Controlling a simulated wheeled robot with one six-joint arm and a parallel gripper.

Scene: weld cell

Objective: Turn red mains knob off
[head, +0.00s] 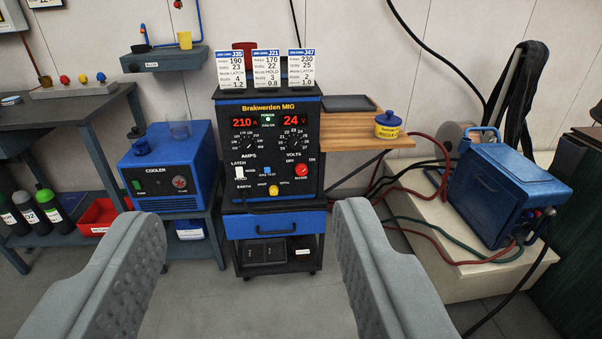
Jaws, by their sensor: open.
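The red mains knob (302,170) sits at the lower right of the front panel of the Brakwerden MIG welder (258,200), with OFF and ON marks above it. The knob's exact pointer position is too small to tell. The red displays are lit, with 210 A on the left and 24 V on the right, and a small green power light glows between them. My gripper (252,225) is open and empty. Its two grey fingers stand in the foreground, apart from the welder, with the panel visible beyond the gap between them. Nothing hides the knob.
A blue cooler (168,170) stands on the bench at left. Three job cards stand on the welder. A wooden shelf (365,140) with a blue-lidded yellow pot (387,125) juts out at right. A blue box (508,195) with cables sits farther right. Floor before the welder is clear.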

